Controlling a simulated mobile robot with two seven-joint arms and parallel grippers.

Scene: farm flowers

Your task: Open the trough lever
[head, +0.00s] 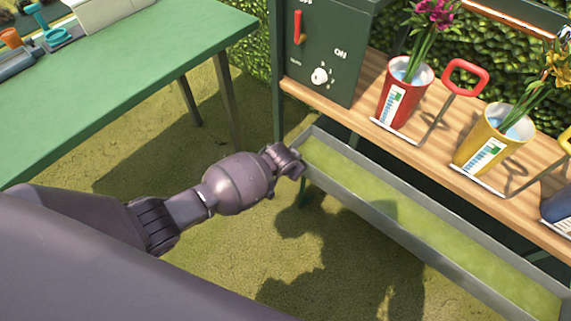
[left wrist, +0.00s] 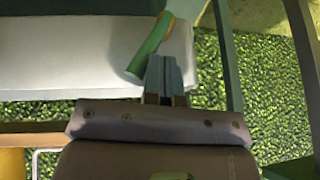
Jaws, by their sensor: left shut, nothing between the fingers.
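The long grey metal trough (head: 400,243), with a green-yellow inside, runs below the front of the wooden shelf. My left gripper (head: 296,166) is at the trough's near-left end, its fingers mostly hidden by the wrist. A green lever (left wrist: 150,48) shows in the left wrist view, slanted against the pale trough end (left wrist: 65,55). A small green piece that looks like it shows just below the gripper in the head view (head: 303,196). My left fingers (left wrist: 164,68) are shut and empty, close beside the lever; I cannot tell whether they touch it. My right gripper is not in view.
A wooden shelf (head: 300,91) holds a red pot (head: 392,112), a yellow pot (head: 475,155) and a dark green control box (head: 350,45) with a red switch. A green table (head: 120,85) stands at left. Grass below is open.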

